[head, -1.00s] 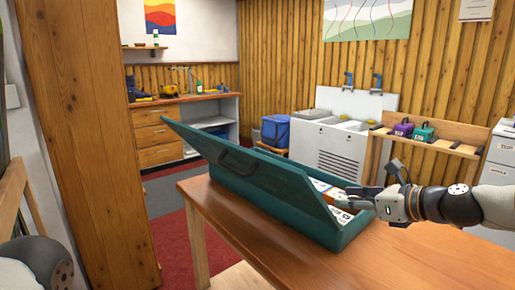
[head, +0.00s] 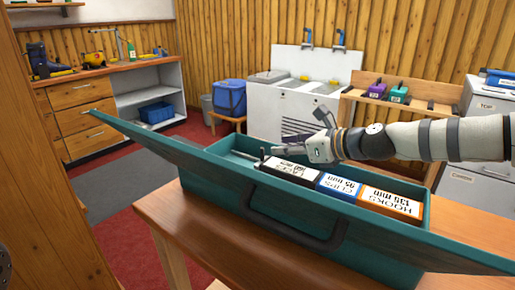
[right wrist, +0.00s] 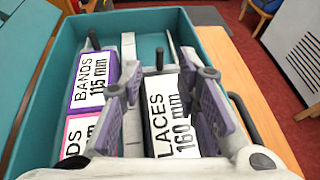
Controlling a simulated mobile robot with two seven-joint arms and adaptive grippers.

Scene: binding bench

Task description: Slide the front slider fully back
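A teal box (head: 220,205) with its lid raised toward me stands on the wooden bench. A row in it holds a black block with a white label (head: 290,171), a blue CLIPS block (head: 338,186) and an orange HOOKS block (head: 389,203). The right wrist view shows the black block's label reading LACES 160 mm (right wrist: 170,120), a purple BANDS block (right wrist: 93,85) and a pink-edged one (right wrist: 75,135). A dark upright post (right wrist: 160,57) stands at the LACES block's far end. My right gripper (head: 268,151) is open above this block, its fingers (right wrist: 160,85) apart. Contact is unclear.
The raised lid (head: 180,165) and its handle (head: 290,232) partly hide the box's near side. Bare bench (head: 190,225) lies at the front. A white sink unit (head: 290,100) and a rack with purple and green blocks (head: 390,95) stand behind.

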